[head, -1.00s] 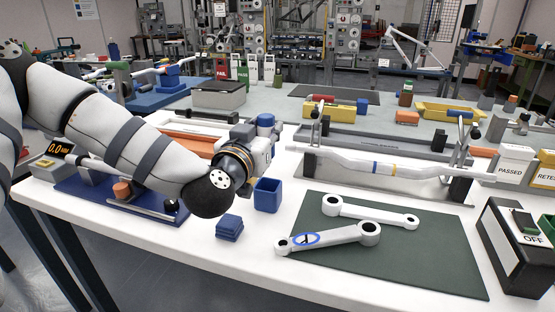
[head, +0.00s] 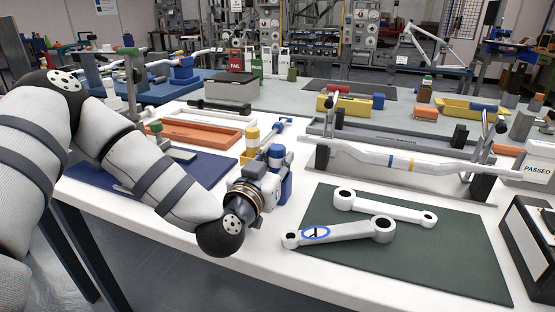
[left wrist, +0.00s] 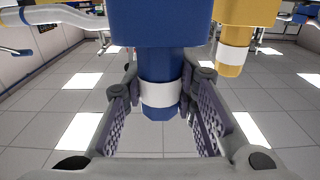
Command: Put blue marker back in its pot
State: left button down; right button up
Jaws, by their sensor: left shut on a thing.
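My left gripper (head: 275,167) is shut on the blue marker (head: 277,151), which stands about upright with its top above the fingers. The blue pot (head: 286,188) is just below and behind the gripper, partly hidden by it. In the left wrist view, which looks upside down, the fingers flank the blue marker (left wrist: 160,95) with its white band. Its far end meets the rim of the blue pot (left wrist: 160,22) and seems to enter it; how deep is hidden. My right gripper is not in view.
A yellow marker (head: 252,138) stands in a yellow pot beside the gripper. An orange tray (head: 200,137) lies to the left. A green mat (head: 400,255) with two crank arms is on the right. The white table's front edge runs close below the gripper.

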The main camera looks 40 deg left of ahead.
pick_arm(q)
jog(key=shift+f, duration=0.25)
jog(key=c, duration=1.3)
grip_release()
